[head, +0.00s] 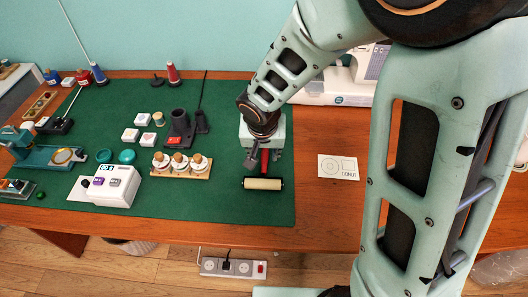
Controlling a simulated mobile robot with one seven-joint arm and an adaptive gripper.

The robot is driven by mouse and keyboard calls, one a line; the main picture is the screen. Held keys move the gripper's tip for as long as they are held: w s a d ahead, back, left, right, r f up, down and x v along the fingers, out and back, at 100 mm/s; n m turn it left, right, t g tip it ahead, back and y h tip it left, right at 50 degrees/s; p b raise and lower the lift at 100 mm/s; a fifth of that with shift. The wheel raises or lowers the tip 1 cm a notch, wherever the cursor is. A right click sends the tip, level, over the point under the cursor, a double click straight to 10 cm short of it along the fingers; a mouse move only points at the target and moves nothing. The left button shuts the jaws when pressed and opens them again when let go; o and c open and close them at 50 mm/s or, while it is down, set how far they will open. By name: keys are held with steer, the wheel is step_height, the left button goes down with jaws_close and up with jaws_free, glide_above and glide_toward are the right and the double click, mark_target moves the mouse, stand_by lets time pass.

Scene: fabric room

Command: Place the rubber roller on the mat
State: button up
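The rubber roller (263,184) has a cream cylinder with dark ends and a red handle pointing away from me. It appears over the right part of the large green mat (220,205), near its front edge. Whether it rests on the mat or hangs just above it, I cannot tell. My gripper (264,158) points down at the red handle, with dark fingers beside it. My wrist hides part of the handle, and the view is too small to show whether the fingers press on it.
A pale green box (277,132) stands behind my gripper. A wooden rack of white jars (181,166) and a white device (112,186) are to the left. A white card (338,167) lies on bare wood to the right. The mat's front between device and roller is clear.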

steer(key=shift+r, duration=0.15)
steer(key=shift+r+p, duration=0.6)
steer(key=shift+p, duration=0.25)
steer(key=p+v, duration=0.3)
steer(key=v, duration=0.9)
